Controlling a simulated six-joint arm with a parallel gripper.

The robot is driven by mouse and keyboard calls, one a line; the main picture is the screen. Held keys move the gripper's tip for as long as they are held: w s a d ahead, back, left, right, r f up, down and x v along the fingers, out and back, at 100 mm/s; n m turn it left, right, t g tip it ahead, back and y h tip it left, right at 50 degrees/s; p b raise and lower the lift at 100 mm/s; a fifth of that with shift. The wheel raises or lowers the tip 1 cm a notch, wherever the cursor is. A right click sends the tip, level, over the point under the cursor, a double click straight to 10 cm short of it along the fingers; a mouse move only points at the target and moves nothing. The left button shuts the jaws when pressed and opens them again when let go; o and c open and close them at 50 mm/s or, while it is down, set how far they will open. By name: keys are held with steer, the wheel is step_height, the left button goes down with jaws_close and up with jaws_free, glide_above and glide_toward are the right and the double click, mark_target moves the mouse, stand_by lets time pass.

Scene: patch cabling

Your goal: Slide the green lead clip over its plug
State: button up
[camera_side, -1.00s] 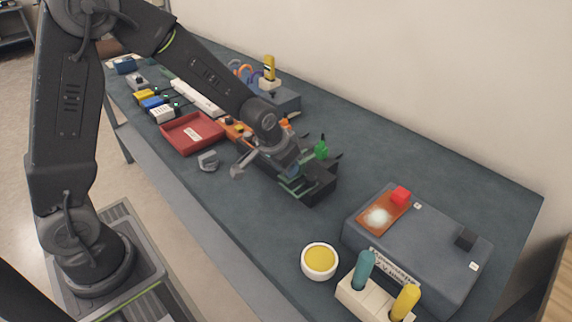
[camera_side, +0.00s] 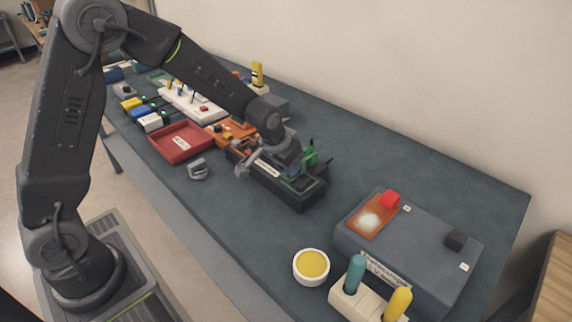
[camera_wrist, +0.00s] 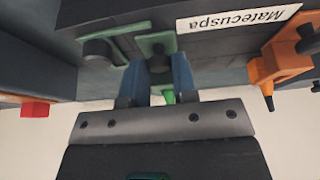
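A black box (camera_side: 268,168) with a white label stands on the bench below my gripper (camera_side: 290,178). A green upright part (camera_side: 310,157) shows beside my gripper at the box. In the wrist view my gripper (camera_wrist: 168,62) has two blue-grey fingers a small gap apart. A green plate with a dark round plug (camera_wrist: 158,44) is at their tips. A bit of green (camera_wrist: 169,97) shows between the fingers. Another green plate with a dark round plug (camera_wrist: 98,48) is to the left. Whether the fingers grip anything is unclear.
An orange part (camera_wrist: 282,62) sits to the right of the green plates in the wrist view. A red tray (camera_side: 180,142) and a grey piece (camera_side: 198,169) lie left of the box.

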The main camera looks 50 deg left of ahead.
steer(key=o, duration=0.4)
steer(key=shift+r, duration=0.1)
steer(key=v, duration=1.3)
steer(key=shift+s+r, duration=0.1)
steer(key=shift+r, duration=0.2)
steer(key=shift+t, duration=0.5)
steer(key=s+r, duration=0.1)
steer(key=s, duration=0.6)
steer(key=s+r, duration=0.2)
steer(key=s, duration=0.5)
steer(key=s+r, duration=0.1)
steer(key=s, duration=0.6)
steer(key=shift+r, duration=0.3)
